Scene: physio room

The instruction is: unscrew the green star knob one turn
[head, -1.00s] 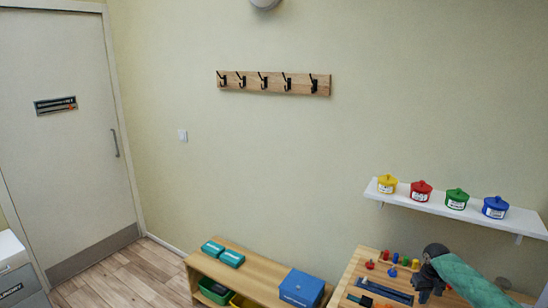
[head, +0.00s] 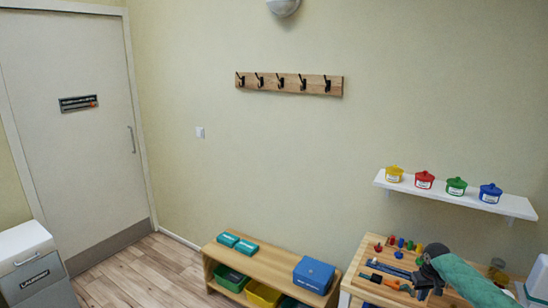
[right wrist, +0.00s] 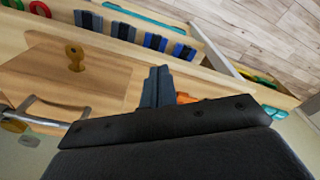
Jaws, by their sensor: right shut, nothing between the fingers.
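I cannot make out the green star knob for certain. A small green piece (head: 409,245) stands in a row of coloured pieces at the back of the wooden worktable (head: 352,271), too small to tell its shape. My right gripper (head: 422,291) is over the worktable in the head view, front right of that row and apart from it. In the right wrist view its fingers (right wrist: 156,88) are together and empty, above the wooden surface. A brass-coloured knob (right wrist: 75,55) stands upright on a board there. A green ring (right wrist: 40,9) lies at the top left. My left gripper is out of view.
A white wall shelf (head: 450,194) with several coloured lidded pots hangs behind the worktable. A low wooden bench (head: 262,262) with a blue box (head: 314,274) stands to its left. Grey and blue blocks (right wrist: 155,42) line the wooden surface. The floor (head: 135,268) by the door is clear.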

